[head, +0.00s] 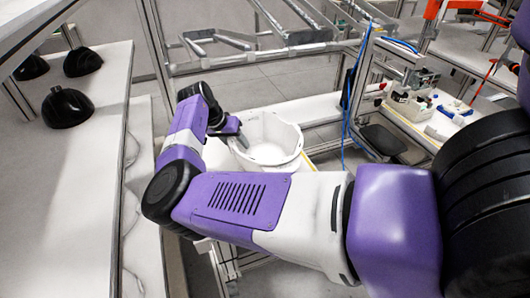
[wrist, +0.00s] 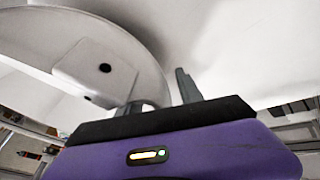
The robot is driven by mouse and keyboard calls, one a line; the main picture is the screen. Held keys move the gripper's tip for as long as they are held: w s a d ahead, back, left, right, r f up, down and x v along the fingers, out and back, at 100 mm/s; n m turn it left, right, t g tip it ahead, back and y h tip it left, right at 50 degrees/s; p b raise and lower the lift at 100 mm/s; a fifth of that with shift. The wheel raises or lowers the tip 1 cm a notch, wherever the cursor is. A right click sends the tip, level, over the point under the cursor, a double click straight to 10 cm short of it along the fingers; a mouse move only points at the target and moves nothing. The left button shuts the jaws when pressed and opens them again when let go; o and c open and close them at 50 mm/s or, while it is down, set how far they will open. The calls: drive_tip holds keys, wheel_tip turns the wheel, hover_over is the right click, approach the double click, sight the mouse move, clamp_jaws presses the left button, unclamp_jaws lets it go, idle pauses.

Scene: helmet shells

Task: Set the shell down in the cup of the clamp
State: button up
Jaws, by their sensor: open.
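Black dome-shaped shells stand on the white table at the left in the head view, a near one (head: 68,108) and a farther one (head: 82,62). A wide white round vessel (head: 283,128) stands at the middle; I cannot tell whether it is the clamp's cup. My gripper (head: 241,140) is at its left rim. In the wrist view, my gripper (wrist: 161,95) has its two grey fingers apart. A large white curved body with a flat tab and a dark hole (wrist: 105,68) is close in front of the left finger. I see no shell between the fingers.
A third dark dome (head: 31,68) is at the far left. A metal frame (head: 262,62) stands behind the vessel. A workbench with small parts (head: 440,108) and blue cables is at the right. The front of the left table (head: 60,220) is clear.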

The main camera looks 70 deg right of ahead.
clamp_jaws()
idle(1.4)
